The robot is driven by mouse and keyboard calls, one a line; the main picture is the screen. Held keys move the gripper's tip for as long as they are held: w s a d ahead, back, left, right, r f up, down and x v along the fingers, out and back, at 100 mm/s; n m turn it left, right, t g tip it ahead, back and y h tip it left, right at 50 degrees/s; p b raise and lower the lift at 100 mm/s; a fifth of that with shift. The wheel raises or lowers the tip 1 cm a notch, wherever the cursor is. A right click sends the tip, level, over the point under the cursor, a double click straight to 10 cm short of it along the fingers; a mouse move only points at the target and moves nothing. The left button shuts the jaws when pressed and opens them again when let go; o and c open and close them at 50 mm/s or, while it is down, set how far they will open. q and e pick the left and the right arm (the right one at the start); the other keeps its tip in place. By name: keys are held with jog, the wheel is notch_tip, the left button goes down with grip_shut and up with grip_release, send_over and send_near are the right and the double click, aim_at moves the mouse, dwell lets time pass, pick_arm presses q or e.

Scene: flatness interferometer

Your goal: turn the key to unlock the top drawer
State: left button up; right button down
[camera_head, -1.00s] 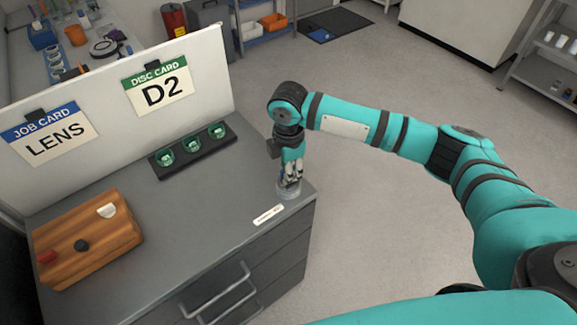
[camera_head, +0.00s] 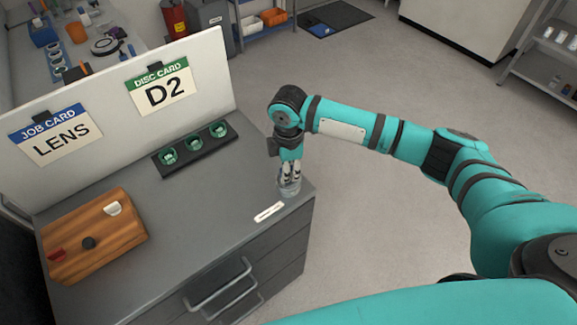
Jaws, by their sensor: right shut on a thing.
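My right gripper (camera_head: 290,176) points down at the near right corner of the grey cabinet top (camera_head: 215,205). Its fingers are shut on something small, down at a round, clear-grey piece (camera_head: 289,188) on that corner. What is between the fingers is too small and hidden to make out, and I cannot pick out a key or a keyhole. The top drawer (camera_head: 280,237) appears closed in the cabinet's front, with a bar handle (camera_head: 222,283). A small white label (camera_head: 269,212) lies near the front edge. My left gripper is not in view.
A wooden box (camera_head: 95,237) sits at the left of the cabinet top. A dark rack (camera_head: 195,151) with several green-rimmed holders stands by the white board (camera_head: 125,125), which bears the LENS card (camera_head: 55,134) and the D2 card (camera_head: 160,84). The floor to the right is clear.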

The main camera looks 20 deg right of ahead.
jog(key=shift+r+m+p, duration=0.1)
jog(key=shift+m+p, duration=0.8)
jog(key=shift+p, duration=0.1)
jog(key=shift+m+p, duration=0.3)
jog(key=shift+m+p, duration=0.3)
jog(key=shift+p, duration=0.2)
jog(key=shift+m+p, duration=1.1)
jog(key=shift+p, duration=0.15)
jog(key=shift+m, duration=0.3)
